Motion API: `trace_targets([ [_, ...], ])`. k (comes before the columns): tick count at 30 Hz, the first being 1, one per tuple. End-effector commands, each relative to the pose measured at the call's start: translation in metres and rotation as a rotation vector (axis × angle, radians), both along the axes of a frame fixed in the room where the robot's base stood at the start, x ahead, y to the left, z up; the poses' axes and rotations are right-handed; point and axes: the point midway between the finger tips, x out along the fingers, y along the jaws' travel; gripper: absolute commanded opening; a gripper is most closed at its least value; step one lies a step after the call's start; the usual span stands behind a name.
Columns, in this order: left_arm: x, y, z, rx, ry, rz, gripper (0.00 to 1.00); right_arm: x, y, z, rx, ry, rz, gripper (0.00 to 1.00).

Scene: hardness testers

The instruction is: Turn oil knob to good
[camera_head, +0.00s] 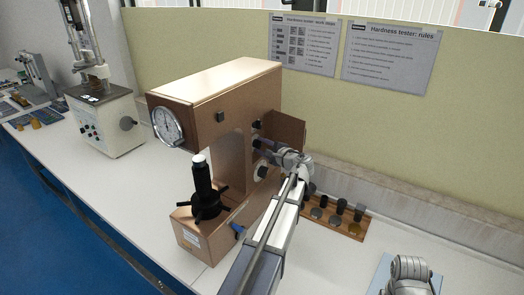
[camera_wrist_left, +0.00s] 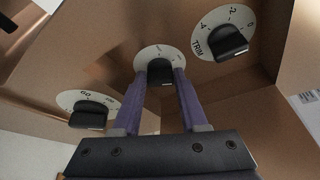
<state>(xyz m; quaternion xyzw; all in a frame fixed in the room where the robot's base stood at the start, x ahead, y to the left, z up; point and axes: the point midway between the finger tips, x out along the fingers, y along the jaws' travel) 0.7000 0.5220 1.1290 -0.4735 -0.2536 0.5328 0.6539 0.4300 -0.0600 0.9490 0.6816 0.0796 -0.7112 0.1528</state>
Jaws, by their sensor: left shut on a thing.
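The copper-coloured hardness tester (camera_head: 215,100) stands on the bench in the head view, with its small black knobs on its right side. In the left wrist view, a black knob (camera_wrist_left: 159,73) on a round white dial plate sits in the middle. My left gripper (camera_wrist_left: 162,78) has its two purple fingers on either side of this knob and is shut on it. Most of the dial lettering is too small or covered, so I cannot read its setting. In the head view my left gripper (camera_head: 268,147) reaches the side panel, hiding part of the knobs. My right gripper does not show.
A knob with a TRIM dial (camera_wrist_left: 228,42) sits right of the held knob. Another dial knob (camera_wrist_left: 87,115) sits to the left. A wooden block with dark pieces (camera_head: 335,215) lies right of the tester. Another tester (camera_head: 105,120) stands left.

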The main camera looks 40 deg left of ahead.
Motion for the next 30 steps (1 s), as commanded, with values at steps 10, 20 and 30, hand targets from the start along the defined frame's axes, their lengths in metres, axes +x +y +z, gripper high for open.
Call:
trace_targets([
  [10, -0.003, -0.001, -0.008, 0.007, -0.279, 0.001, 0.0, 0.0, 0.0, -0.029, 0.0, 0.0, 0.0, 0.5],
  [20, -0.003, -0.001, -0.008, 0.011, -0.431, 0.002, 0.0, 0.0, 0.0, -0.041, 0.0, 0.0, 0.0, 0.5],
  [30, -0.003, -0.001, -0.007, 0.013, -0.476, 0.003, 0.0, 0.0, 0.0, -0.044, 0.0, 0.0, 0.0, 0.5],
])
